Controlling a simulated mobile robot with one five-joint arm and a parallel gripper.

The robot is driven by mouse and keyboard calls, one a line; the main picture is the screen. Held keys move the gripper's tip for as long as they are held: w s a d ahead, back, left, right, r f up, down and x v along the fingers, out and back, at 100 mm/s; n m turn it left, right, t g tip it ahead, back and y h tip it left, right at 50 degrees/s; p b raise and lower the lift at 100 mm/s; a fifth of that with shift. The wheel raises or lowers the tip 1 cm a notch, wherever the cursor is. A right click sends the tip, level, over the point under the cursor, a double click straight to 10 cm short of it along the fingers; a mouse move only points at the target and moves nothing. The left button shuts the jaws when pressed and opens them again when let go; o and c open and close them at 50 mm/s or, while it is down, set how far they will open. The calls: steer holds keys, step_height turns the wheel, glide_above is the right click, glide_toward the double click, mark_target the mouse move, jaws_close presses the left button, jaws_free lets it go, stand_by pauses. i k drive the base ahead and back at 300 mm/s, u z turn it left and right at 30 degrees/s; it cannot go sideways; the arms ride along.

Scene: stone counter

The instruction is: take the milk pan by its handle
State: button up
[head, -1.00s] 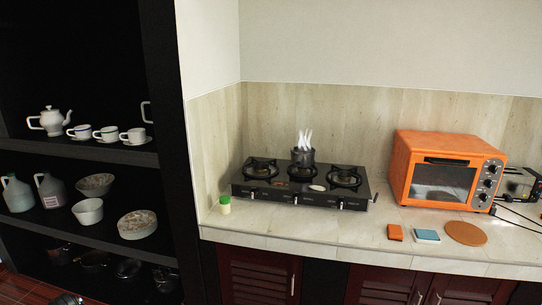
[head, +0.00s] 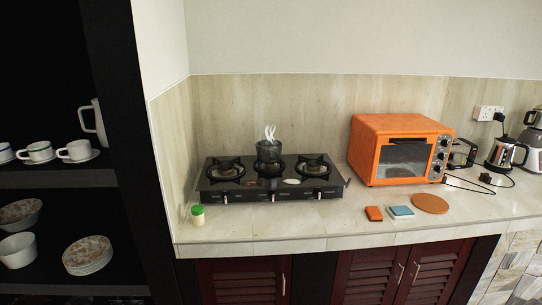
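A small dark pot (head: 268,152), which looks like the milk pan, stands upright at the back middle of the black gas stove (head: 272,193). White wispy shapes rise above its rim; I cannot tell whether they are steam or utensils. I cannot make out its handle at this distance. My gripper is not in view.
An orange oven (head: 400,149) stands right of the stove. A green-lidded jar (head: 198,215) is at the counter's left front. Orange and blue blocks (head: 401,211) and a round orange mat (head: 430,203) lie in front of the oven. A dark shelf with crockery (head: 88,254) stands left.

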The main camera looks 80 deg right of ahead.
mark_target(266, 152)
steer(key=z, duration=1.1)
